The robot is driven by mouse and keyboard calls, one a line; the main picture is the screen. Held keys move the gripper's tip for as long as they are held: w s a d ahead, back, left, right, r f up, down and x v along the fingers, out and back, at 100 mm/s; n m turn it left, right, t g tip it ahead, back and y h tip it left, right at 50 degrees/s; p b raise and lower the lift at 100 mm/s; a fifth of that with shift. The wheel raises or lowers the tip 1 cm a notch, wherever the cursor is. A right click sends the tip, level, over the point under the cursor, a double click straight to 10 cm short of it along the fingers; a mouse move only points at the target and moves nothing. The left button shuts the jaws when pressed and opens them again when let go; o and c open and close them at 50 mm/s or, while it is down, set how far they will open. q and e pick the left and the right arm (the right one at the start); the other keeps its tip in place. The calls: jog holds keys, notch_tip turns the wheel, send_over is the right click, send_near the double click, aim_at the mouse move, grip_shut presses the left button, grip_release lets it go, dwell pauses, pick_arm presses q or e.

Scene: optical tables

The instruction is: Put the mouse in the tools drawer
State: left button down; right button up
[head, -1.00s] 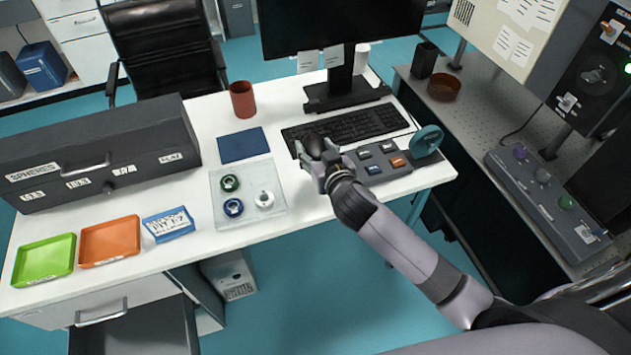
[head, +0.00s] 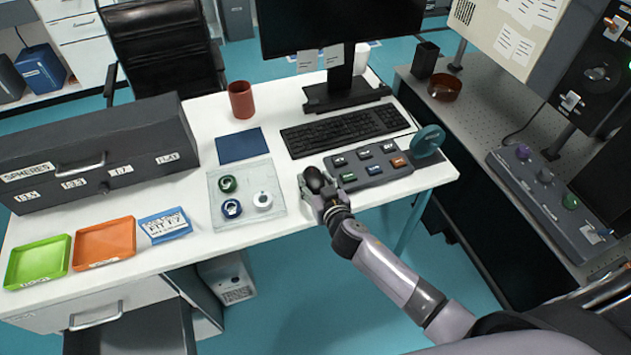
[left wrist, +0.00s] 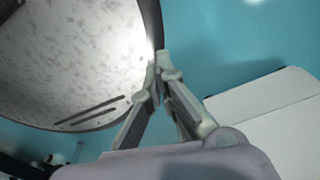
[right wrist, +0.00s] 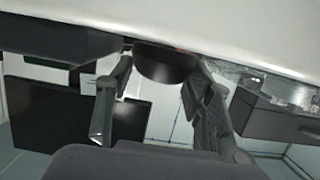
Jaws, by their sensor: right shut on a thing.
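The mouse (head: 315,178) is a dark rounded thing held in my right gripper (head: 318,190), near the desk's front edge and left of the button panel. In the right wrist view the mouse (right wrist: 166,64) sits between the two fingers of the right gripper (right wrist: 160,80). An open drawer (head: 130,335) with a dark inside shows below the desk at the lower left, partly cut off by the frame. I cannot read a tools label on it. My left gripper (left wrist: 160,62) shows only in the left wrist view, its fingertips together with nothing visible between them.
On the white desk (head: 300,225) are a glass tray (head: 245,207), a keyboard (head: 345,131), a button panel (head: 368,165), a red cup (head: 241,99), green (head: 38,262) and orange (head: 104,244) trays, a blue tray (head: 165,226) and a long grey cabinet (head: 95,150).

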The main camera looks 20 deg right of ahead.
jog(key=shift+f, duration=0.1)
jog(key=shift+f, duration=0.15)
jog(key=o, duration=1.2)
jog(key=shift+b+v, duration=1.3)
jog(key=shift+v, duration=7.5)
jog(key=shift+a, duration=0.2)
